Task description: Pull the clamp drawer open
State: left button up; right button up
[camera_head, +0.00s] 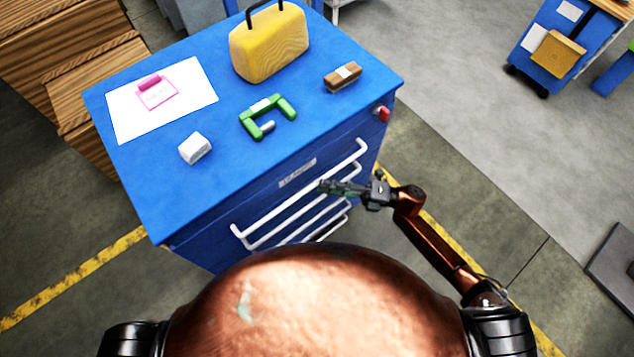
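The blue drawer cabinet (215,215) stands in the middle of the view, its drawers looking closed. Its top drawer has a small label (297,173), too small to read surely, and a long white bar handle (275,215). My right gripper (323,187) reaches in from the right. Its fingertips overlap the right part of the top handle in the picture. I cannot tell whether they touch it or how far apart they are. A green C-shaped clamp (284,104) lies on the cabinet top. My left gripper is not in view.
On the cabinet top are a yellow case (269,48), a brown block (343,77), a white block (195,148) and a white sheet (190,88) with a pink item (157,92). A red part (383,114) sits at the right corner. Open floor lies to the right.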

aim_at(314, 183)
jog(key=shift+w+a+r, duration=0.15)
jog(key=shift+w+a, duration=0.05)
jog(key=shift+a, duration=0.85)
jog(key=shift+w+a+r, duration=0.1)
jog(key=shift+w+a, duration=0.1)
jog(key=shift+a, duration=0.85)
jog(key=shift+c, duration=0.3)
grip_shut()
